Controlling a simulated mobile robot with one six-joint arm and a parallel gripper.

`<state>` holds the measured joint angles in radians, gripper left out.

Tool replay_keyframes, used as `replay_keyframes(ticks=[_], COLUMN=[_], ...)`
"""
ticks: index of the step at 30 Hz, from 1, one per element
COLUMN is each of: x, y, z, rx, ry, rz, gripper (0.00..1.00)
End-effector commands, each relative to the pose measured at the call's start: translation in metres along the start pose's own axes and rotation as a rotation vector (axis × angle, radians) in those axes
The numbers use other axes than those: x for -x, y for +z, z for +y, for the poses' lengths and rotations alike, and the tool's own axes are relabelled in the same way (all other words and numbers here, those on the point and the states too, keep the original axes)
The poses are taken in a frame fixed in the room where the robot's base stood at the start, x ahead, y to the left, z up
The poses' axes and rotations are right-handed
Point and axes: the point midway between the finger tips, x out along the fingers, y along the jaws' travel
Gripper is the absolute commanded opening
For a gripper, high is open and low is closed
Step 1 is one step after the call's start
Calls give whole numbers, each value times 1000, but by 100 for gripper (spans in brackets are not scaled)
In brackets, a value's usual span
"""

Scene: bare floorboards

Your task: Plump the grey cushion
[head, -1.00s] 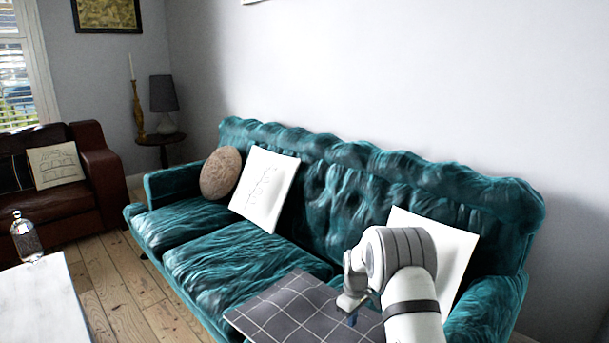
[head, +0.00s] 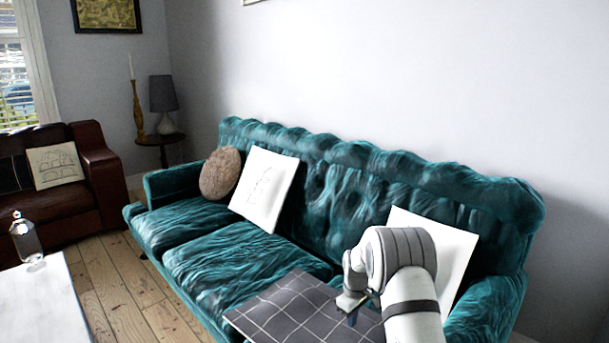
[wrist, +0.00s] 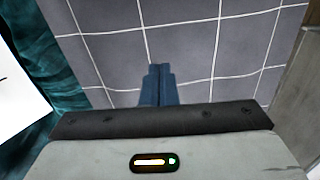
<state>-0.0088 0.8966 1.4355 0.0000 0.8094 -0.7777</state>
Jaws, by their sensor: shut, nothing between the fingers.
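The grey cushion (head: 285,307) with a white grid pattern lies flat on the right-hand seat of the teal sofa. In the wrist view the grey cushion (wrist: 200,55) fills most of the upper picture. My gripper (head: 352,319) is over the right part of the cushion, pointing down. In the wrist view my gripper (wrist: 160,69) shows its blue fingers closed together with nothing between them. I cannot tell whether the fingertips touch the cushion. My arm hides the cushion's right end in the head view.
The teal sofa (head: 330,200) has a high tufted back against the wall. A white cushion (head: 265,190) and a round brown cushion (head: 220,174) lean at its left. Another white cushion (head: 455,255) leans behind my arm. A white table (head: 40,300) stands at front left.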

Motion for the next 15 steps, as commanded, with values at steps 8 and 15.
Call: replay_keyframes(ticks=[8,15], x=[-9,-16], y=[0,0], z=[0,0], rx=[0,0], ry=[-1,-1], rz=[-1,-1], gripper=[0,0])
